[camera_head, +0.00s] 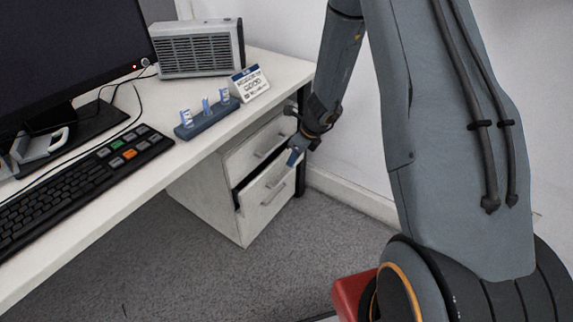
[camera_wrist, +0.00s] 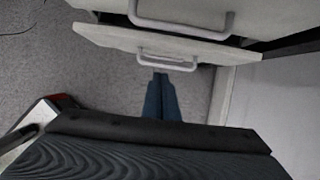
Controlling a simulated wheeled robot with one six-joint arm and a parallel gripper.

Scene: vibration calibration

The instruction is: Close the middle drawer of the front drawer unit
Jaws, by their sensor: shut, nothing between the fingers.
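The drawer unit (camera_head: 207,203) is white and stands under the desk. Its lower visible drawer (camera_head: 266,198) stands partly open, with a dark gap above its front. Another drawer front (camera_head: 250,150) is above it. I take the open one as the middle drawer; the desk may hide part of the unit. In the wrist view the open drawer's front (camera_wrist: 105,37) juts out with a grey bar handle (camera_wrist: 168,63). My gripper (camera_head: 293,158) is shut and empty, with blue fingers in front of the open drawer. Its tips (camera_wrist: 160,73) appear close to the handle; contact cannot be told.
The desk (camera_head: 170,165) overhangs the unit and carries a monitor (camera_head: 65,45), a keyboard (camera_head: 80,175), a grey vented box (camera_head: 197,50), a blue holder (camera_head: 207,120) and a small sign (camera_head: 249,83). A wall (camera_head: 345,150) is close on the right. The carpet (camera_head: 190,275) in front is clear.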

